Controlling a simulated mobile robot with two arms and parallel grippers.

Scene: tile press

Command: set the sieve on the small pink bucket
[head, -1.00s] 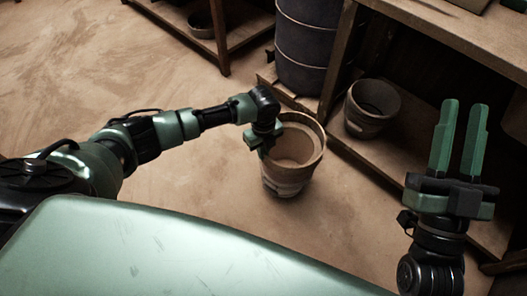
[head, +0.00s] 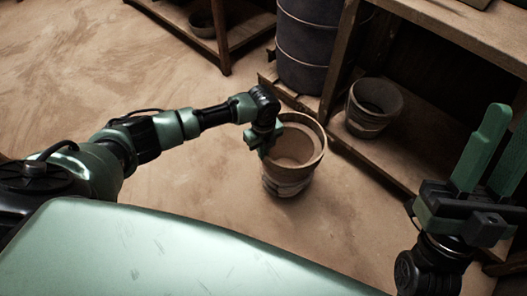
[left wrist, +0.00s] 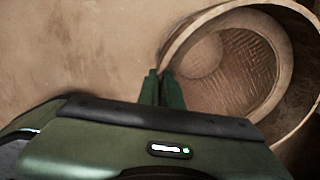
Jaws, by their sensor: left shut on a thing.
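A round brown rim with a finely ribbed, mesh-like inside, which looks like the sieve (left wrist: 240,70), shows in the left wrist view. In the head view the sieve (head: 318,135) sits at the top of a banded brownish bucket (head: 288,187) on the floor. I cannot tell whether it fully rests there, and little pink shows. My left gripper (head: 262,148) is shut on the rim's left edge; its closed fingers (left wrist: 166,90) show in the left wrist view. My right gripper (head: 500,150) is open and empty at the right, fingers pointing up.
A similar bucket (head: 374,105) stands on the low shelf of a wooden bench (head: 450,35) at the right. A dark barrel (head: 302,50) stands behind. Another wooden shelf (head: 230,40) holds a dark pot (head: 202,22). The floor at the left is clear.

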